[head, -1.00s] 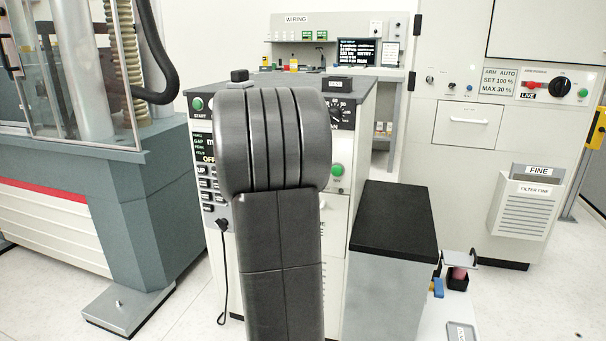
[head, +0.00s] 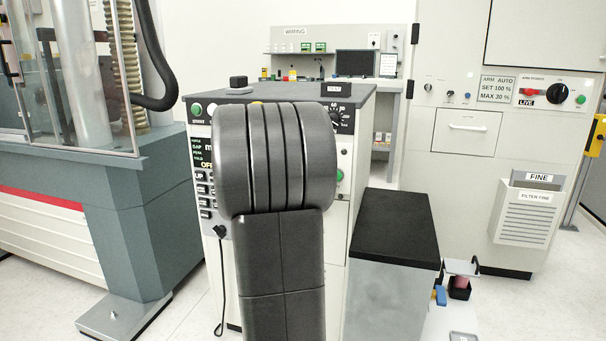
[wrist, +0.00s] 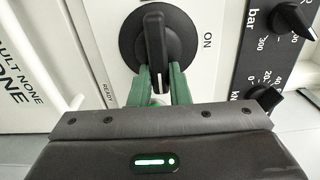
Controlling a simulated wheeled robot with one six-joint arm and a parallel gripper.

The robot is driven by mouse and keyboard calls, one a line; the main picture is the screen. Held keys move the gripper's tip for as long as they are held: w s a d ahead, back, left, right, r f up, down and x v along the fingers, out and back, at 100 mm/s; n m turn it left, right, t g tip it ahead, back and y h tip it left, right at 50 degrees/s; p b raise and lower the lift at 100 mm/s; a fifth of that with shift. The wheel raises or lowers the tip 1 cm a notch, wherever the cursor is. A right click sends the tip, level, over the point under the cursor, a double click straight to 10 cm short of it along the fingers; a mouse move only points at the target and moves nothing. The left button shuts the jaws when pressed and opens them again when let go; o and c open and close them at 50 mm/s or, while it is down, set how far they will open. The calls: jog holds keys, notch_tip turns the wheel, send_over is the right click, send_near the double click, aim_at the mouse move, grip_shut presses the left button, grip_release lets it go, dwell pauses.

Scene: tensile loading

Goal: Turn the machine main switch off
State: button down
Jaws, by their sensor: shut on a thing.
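The main switch (wrist: 155,38) is a black rotary knob with a raised handle bar on a round black base, in the wrist view. Its bar stands nearly upright in that picture, and the label ON is to its right. My gripper (wrist: 160,74) has its two green fingers shut on the lower end of the bar, one on each side. The word OFF is not visible around the knob. In the head view my own dark arm covers the switch and the gripper; the console (head: 220,98) shows around it.
A black-topped cabinet (head: 395,215) stands close to the right of the console. The grey testing machine (head: 150,200) is at the left. A white cabinet (head: 460,200) and a dark monitor (head: 355,63) on a bench are behind.

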jog(key=c, duration=1.4)
grip_release()
jog(key=shift+o, duration=0.2)
jog(key=shift+s, duration=0.1)
jog(key=p+v, duration=0.2)
jog(key=v, duration=1.1)
jog(key=shift+s+p, duration=0.3)
jog(key=shift+p, duration=0.05)
jog(key=shift+w+a, duration=0.1)
jog(key=b+x, duration=0.2)
jog(key=x, duration=1.1)
jog(key=shift+w+b, duration=0.3)
jog(key=shift+s, duration=0.1)
